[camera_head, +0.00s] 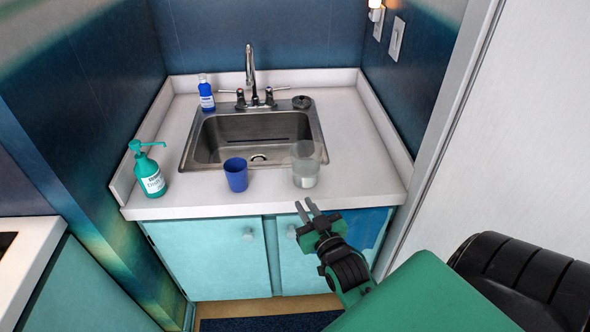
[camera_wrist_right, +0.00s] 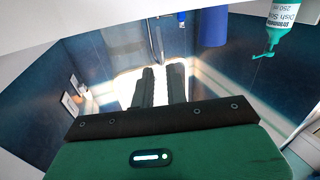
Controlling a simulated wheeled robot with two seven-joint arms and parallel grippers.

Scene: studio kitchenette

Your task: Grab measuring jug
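The measuring jug (camera_head: 305,172) is a clear, see-through container standing upright near the counter's front edge, right of a blue cup. My right gripper (camera_head: 306,203) is just in front of the counter edge, below the jug in the head view, and apart from it. Its two grey fingers point towards the counter with a narrow empty gap between them. The fingers also show in the right wrist view (camera_wrist_right: 161,85). My left gripper is not in view.
The blue cup (camera_head: 236,174) stands close left of the jug. A green soap pump bottle (camera_head: 148,172) is at the counter's left. The steel sink (camera_head: 213,140) lies behind, with a blue bottle (camera_head: 206,94) beside the tap (camera_head: 251,75). The counter right of the jug (camera_head: 362,165) is clear.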

